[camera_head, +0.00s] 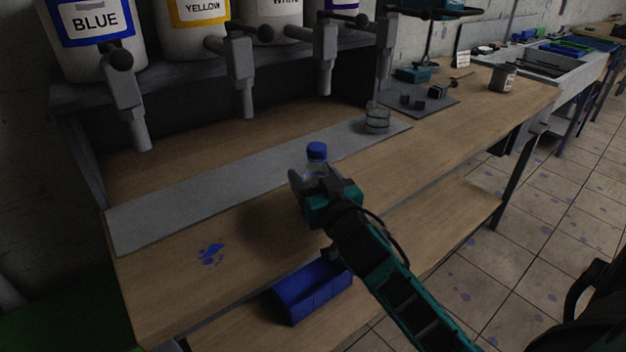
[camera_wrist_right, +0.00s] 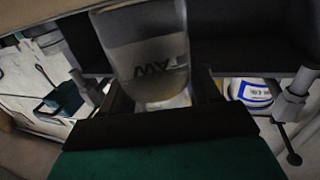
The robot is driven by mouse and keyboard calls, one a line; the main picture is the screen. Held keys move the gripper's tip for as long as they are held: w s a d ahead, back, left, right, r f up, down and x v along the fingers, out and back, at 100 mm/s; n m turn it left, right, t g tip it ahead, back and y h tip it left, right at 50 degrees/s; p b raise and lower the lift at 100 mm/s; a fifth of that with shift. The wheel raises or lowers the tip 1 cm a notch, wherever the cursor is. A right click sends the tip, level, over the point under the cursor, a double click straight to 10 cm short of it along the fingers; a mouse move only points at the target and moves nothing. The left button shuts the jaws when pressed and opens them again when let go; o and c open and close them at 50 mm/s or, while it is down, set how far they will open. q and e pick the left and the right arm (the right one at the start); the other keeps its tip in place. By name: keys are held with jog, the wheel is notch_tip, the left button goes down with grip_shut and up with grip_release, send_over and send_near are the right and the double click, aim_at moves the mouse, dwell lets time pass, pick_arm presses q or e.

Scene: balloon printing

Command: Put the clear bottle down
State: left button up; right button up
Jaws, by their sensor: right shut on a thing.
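The clear bottle with a blue cap (camera_head: 316,152) is upright between the fingers of my right gripper (camera_head: 317,182), over the front part of the wooden workbench (camera_head: 270,235). My right gripper is shut on it and hides its lower part. I cannot tell whether its base touches the bench. In the right wrist view the clear bottle (camera_wrist_right: 148,55) stands close in front of the camera, with part of a dark printed word on it. My left gripper is not in view.
A grey strip (camera_head: 180,205) runs along the bench, with a clear cup (camera_head: 377,119) at its right end. Paint dispensers with taps (camera_head: 240,75) stand on a shelf behind. A blue bin (camera_head: 312,290) sits below the front edge. A blue paint stain (camera_head: 211,253) marks the bench, which is otherwise clear there.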

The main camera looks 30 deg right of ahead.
jog(key=o, duration=0.8)
jog(key=shift+f, duration=0.15)
jog(key=o, duration=0.4)
jog(key=shift+o, duration=0.2)
